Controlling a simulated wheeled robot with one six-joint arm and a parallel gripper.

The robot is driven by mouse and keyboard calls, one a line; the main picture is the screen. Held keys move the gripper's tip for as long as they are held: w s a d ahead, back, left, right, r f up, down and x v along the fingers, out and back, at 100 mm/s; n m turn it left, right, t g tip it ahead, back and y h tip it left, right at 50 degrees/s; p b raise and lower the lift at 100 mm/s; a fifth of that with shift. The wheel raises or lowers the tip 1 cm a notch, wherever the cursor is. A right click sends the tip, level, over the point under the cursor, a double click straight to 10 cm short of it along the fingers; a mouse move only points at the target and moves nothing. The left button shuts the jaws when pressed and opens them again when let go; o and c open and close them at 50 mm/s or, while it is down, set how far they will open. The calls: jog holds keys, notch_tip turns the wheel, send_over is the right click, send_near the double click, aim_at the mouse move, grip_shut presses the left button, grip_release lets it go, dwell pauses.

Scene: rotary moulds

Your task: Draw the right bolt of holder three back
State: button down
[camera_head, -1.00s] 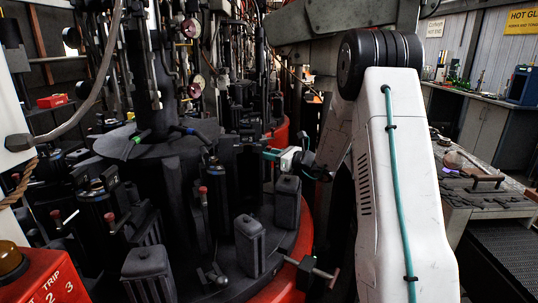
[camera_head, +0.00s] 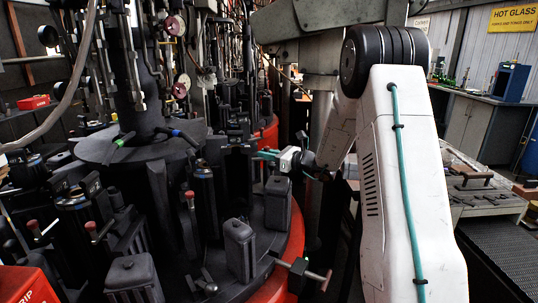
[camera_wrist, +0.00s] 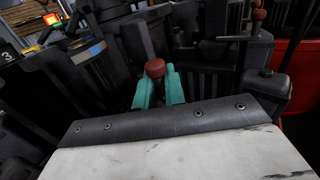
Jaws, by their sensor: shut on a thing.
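In the wrist view my gripper (camera_wrist: 159,88) has its two teal fingers closed around the stem just under a dark red knob (camera_wrist: 155,68). The knob tops an upright bolt among black mould parts. A plate marked 3 (camera_wrist: 8,56) shows at the left edge, so this appears to be holder three. Its other bolt cannot be told for certain. In the head view my gripper (camera_head: 268,155) reaches left over the machine, beside a black block on the red-rimmed table. The gripped knob cannot be made out there.
In the head view a T-handled clamp (camera_head: 303,272) juts out at the table's front. A bench (camera_head: 480,190) with tools stands at right.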

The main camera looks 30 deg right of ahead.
jog(key=c, duration=1.6)
grip_release()
jog(key=shift+s+d, duration=0.1)
jog(key=shift+d, duration=0.25)
jog(key=shift+a, duration=0.1)
jog(key=v, duration=0.7)
jog(key=shift+s+d, duration=0.2)
jog(key=shift+s, duration=0.15)
